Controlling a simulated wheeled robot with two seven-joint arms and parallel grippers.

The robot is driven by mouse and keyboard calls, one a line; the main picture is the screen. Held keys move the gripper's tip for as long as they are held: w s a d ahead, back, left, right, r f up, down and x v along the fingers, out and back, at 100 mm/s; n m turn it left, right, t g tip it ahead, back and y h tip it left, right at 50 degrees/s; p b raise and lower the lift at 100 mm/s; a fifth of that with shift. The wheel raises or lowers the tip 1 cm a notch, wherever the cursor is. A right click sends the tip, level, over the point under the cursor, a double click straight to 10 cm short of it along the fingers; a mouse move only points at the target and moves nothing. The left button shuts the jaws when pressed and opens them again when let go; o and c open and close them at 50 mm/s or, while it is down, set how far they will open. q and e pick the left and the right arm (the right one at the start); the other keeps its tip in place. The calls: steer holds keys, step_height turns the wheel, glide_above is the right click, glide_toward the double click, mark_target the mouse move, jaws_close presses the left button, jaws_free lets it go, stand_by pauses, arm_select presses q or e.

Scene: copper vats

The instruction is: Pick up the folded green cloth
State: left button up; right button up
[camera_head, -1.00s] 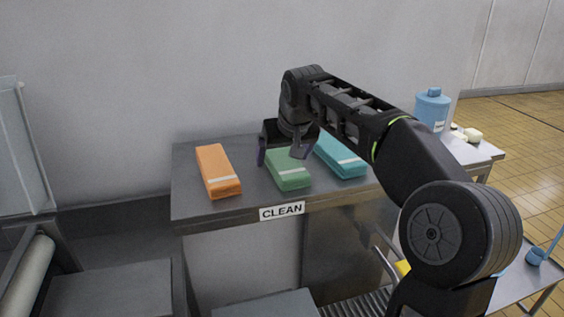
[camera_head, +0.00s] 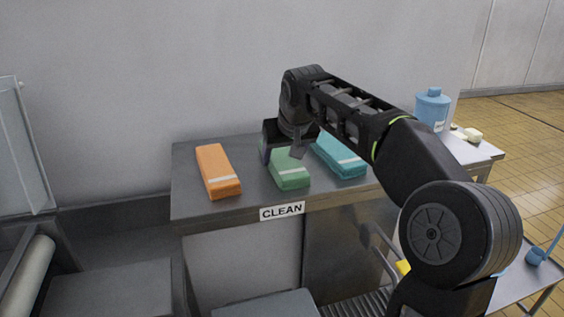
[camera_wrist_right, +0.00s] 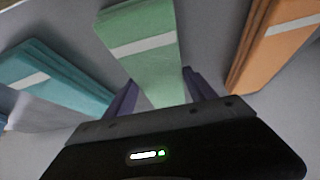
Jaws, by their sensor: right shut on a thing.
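The folded green cloth (camera_head: 289,174), with a pale band across it, lies on the grey metal counter (camera_head: 245,201) behind the CLEAN label. My right gripper (camera_head: 282,157) is over the far end of the cloth, with a finger on each side. The right wrist view shows the green cloth (camera_wrist_right: 148,62) running between the two fingers (camera_wrist_right: 160,92), which are shut on it. The cloth appears still at counter level. Its far end is partly hidden by the gripper. My left gripper is not in view.
A folded orange cloth (camera_head: 217,171) lies to the left of the green one, and a folded teal cloth (camera_head: 341,156) lies close on its right. A blue lidded container (camera_head: 431,108) stands farther right. A wall rises behind the counter.

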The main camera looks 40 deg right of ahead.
mark_target(283, 158)
steer(key=shift+r, duration=0.15)
step_height(283, 158, up, 10)
steer(key=shift+f+p, duration=0.1)
steer(key=shift+p, duration=0.45)
stand_by(1.6)
